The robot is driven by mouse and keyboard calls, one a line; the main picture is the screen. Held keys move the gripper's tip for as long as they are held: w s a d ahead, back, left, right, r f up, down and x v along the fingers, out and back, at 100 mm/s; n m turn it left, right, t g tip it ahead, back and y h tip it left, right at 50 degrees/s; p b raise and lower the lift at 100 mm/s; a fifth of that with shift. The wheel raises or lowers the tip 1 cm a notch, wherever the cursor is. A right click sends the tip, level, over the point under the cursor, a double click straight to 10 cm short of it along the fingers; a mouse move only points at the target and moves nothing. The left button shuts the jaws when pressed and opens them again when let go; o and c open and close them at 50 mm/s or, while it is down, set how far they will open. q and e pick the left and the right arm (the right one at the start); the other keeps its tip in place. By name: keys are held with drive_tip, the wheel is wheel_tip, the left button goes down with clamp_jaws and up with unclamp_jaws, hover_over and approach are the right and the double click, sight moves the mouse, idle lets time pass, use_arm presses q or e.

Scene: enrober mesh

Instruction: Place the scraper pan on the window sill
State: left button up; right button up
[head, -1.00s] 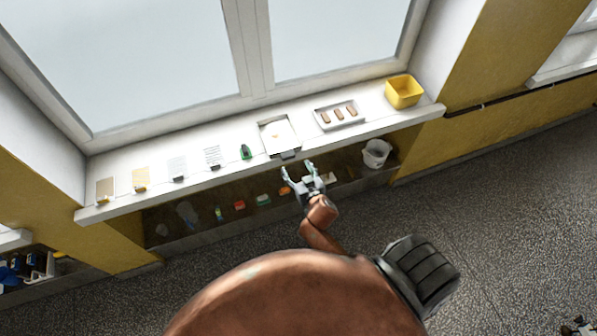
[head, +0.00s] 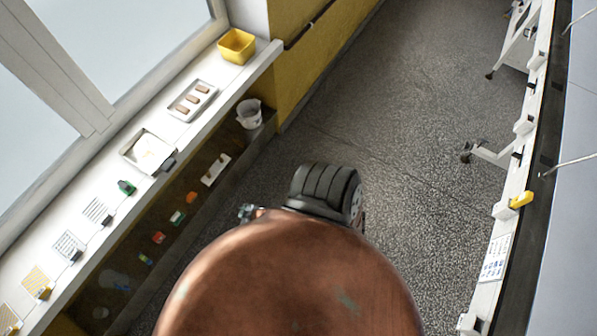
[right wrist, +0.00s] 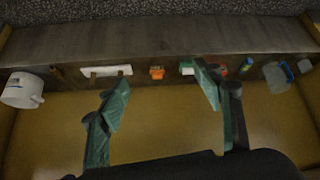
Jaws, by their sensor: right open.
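The scraper pan (head: 148,152), which I take to be the pale square pan with a dark grip at its front, lies on the white window sill (head: 217,81). Its grip reaches the sill's front edge. My right gripper (head: 247,212) shows only in small part in the head view, beside my brown arm and apart from the pan. In the right wrist view my right gripper (right wrist: 163,80) is open with its green fingers spread and nothing held. It faces the low shelf under the sill. My left gripper is not in view.
A tray with several brown bars (head: 193,99) and a yellow bin (head: 237,46) stand beyond the pan. A green item (head: 126,187) and mesh pieces (head: 70,246) lie nearer. A white bucket (head: 249,113) is on the lower shelf.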

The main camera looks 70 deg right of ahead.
drive_tip(key=s+f+g, duration=0.2)
drive_tip(key=s+f, duration=0.4)
drive_tip(key=s, duration=0.5)
drive_tip(key=s+f+g, duration=0.2)
drive_tip(key=s+f, duration=0.4)
drive_tip(key=s, duration=0.5)
drive_tip(key=s+f+n+g, duration=0.1)
drive_tip(key=s+f+g, duration=0.1)
drive_tip(key=s+f, duration=0.4)
drive_tip(key=s, duration=0.4)
drive_tip(key=shift+s+f+y, duration=0.4)
